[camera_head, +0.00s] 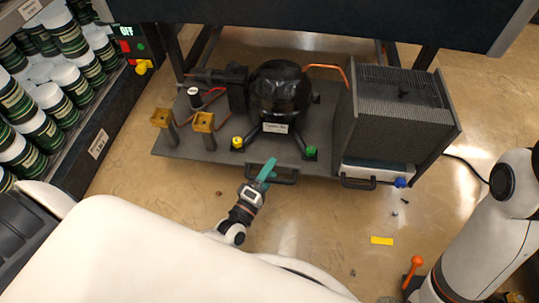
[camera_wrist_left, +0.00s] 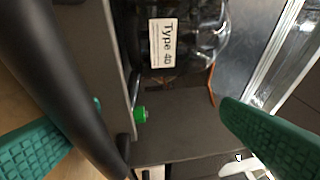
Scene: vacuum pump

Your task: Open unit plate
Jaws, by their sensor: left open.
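The unit plate (camera_head: 190,148) is a dark grey sheet bearing a black round compressor (camera_head: 280,88) with a "Type 40" label, also in the left wrist view (camera_wrist_left: 164,43). A black bar handle (camera_head: 286,180) sits at its front edge. A second handle (camera_head: 357,183) is further right, below the finned radiator block (camera_head: 405,105). My left gripper (camera_head: 267,170) is open, its teal fingers at the first handle. In the left wrist view, a thick black bar (camera_wrist_left: 62,85) passes between the spread fingers; contact cannot be told. My right gripper is not in view.
A control panel reading "OFF" (camera_head: 126,31) stands at upper left beside shelved canisters (camera_head: 55,95). Yellow (camera_head: 237,142) and green (camera_head: 310,152) caps sit near the plate's front. A yellow strip (camera_head: 381,241) and small bits lie on the floor. An orange-knobbed lever (camera_head: 413,262) is at lower right.

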